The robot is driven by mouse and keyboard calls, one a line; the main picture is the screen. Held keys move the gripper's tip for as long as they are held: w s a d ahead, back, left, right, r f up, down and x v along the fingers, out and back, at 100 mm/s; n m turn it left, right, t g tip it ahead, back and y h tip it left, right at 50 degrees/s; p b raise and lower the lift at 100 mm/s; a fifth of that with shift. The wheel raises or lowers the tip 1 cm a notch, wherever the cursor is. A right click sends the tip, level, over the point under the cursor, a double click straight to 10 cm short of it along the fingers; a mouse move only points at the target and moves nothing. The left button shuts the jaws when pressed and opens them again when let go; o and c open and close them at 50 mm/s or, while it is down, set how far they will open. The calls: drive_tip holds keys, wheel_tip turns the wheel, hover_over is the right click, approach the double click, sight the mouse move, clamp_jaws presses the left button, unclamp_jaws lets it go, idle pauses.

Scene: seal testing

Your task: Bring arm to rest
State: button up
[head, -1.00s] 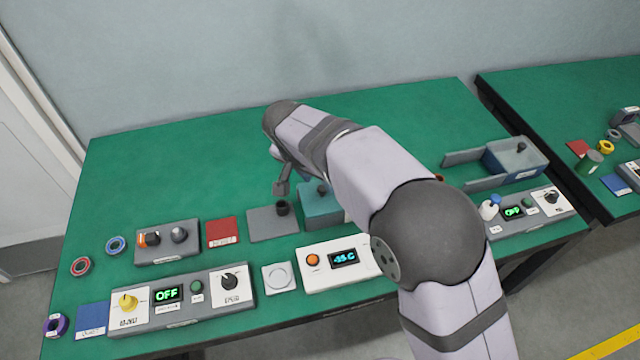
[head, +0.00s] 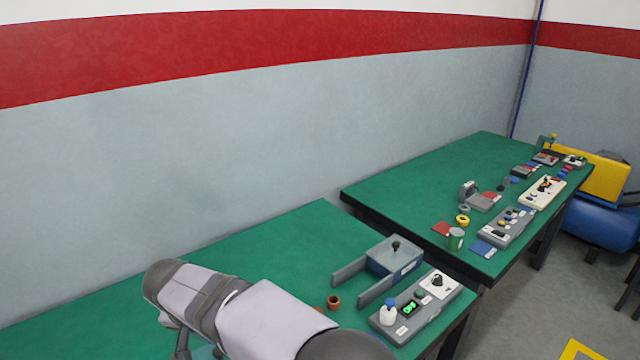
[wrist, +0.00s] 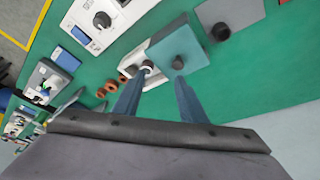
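My arm (head: 260,315) crosses the lower left of the head view, above the near green table. My gripper (wrist: 158,78) shows in the wrist view with its two blue-grey fingers apart and nothing between them. It hangs above the table, pointing towards a teal block with a black knob (wrist: 190,55). I cannot tell the exact height of the fingertips over the block. In the head view the fingers are mostly hidden or cut off by the lower edge.
A grey-blue fixture with two rails (head: 393,255), a control box with a green display (head: 418,312) and a brown ring (head: 333,302) are right of my arm. A second green table (head: 420,185) stands beyond. Green surface behind my arm is clear.

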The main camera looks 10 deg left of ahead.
drive_tip(key=d+f+g+p, duration=0.1)
drive_tip(key=d+g+p, duration=0.15)
drive_tip(key=d, duration=2.35)
drive_tip(key=s+d+f+g, duration=0.1)
drive_tip(key=s+d+f, duration=0.3)
drive_tip(key=s+d, duration=0.9)
drive_tip(key=shift+s+d+g, duration=0.2)
drive_tip(key=shift+g, duration=0.15)
